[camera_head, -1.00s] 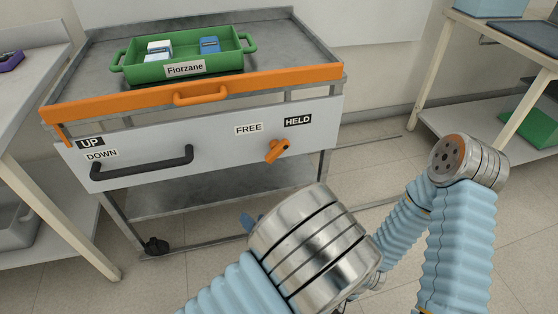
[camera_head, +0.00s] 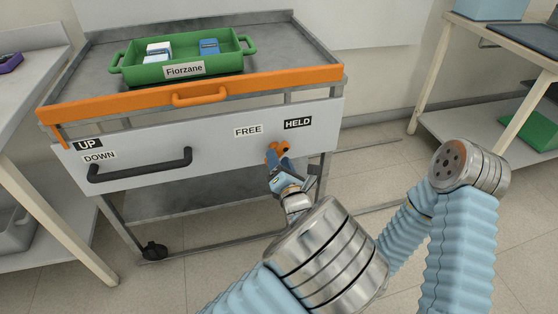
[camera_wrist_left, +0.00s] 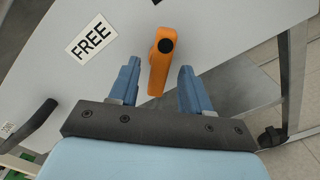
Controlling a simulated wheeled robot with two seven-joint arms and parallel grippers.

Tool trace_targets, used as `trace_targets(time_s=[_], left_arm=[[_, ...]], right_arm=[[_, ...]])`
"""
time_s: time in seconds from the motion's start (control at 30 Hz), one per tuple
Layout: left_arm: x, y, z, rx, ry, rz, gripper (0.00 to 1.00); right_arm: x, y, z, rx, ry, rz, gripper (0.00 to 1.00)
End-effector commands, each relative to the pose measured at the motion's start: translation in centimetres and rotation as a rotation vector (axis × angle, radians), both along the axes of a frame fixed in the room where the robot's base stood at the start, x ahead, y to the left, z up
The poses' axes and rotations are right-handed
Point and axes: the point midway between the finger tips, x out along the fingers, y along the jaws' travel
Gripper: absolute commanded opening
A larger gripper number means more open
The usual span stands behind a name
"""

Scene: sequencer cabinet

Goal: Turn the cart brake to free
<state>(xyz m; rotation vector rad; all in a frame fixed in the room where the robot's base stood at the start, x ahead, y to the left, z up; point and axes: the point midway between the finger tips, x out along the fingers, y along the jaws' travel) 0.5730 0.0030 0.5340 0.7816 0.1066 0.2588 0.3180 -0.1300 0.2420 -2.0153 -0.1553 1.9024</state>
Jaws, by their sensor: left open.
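The cart brake is an orange knob on the cart's pale front panel (camera_head: 215,145), below the HELD label (camera_head: 298,123) and right of the FREE label (camera_head: 248,131). In the head view the knob (camera_head: 285,148) is partly hidden by my left gripper (camera_head: 279,161). In the left wrist view the knob (camera_wrist_left: 160,58) lies between the two blue fingers, with a gap on each side. My left gripper is open around its lower end. My right gripper is not in view.
A black handle (camera_head: 140,165) sits on the panel's left beside UP and DOWN labels. A green tray (camera_head: 125,67) labelled Fiorzane stands on the cart top. Side tables stand left and right. The floor right of the cart is clear.

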Motion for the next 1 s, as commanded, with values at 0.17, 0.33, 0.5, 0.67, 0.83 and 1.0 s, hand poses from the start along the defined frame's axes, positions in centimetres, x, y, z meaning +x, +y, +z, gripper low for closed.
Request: trace_targets(time_s=[0.17, 0.33, 0.5, 0.67, 0.83, 1.0], left_arm=[[0.82, 0.22, -0.01, 0.000, 0.001, -0.001, 0.48], [0.84, 0.23, 0.00, 0.000, 0.001, -0.001, 0.48], [0.82, 0.24, -0.01, 0.000, 0.001, -0.001, 0.29], [0.81, 0.23, -0.01, -0.001, 0.001, 0.000, 0.05], [0.80, 0.23, -0.02, -0.002, 0.001, 0.000, 0.00], [0.80, 0.25, -0.06, -0.024, -0.005, 0.000, 0.00]], right_arm=[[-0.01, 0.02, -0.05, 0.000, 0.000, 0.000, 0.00], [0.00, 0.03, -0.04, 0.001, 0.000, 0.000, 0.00], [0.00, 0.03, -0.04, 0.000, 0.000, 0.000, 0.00], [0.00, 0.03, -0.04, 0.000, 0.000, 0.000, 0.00], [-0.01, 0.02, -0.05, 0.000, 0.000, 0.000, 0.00], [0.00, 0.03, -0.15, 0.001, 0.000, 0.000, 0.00]])
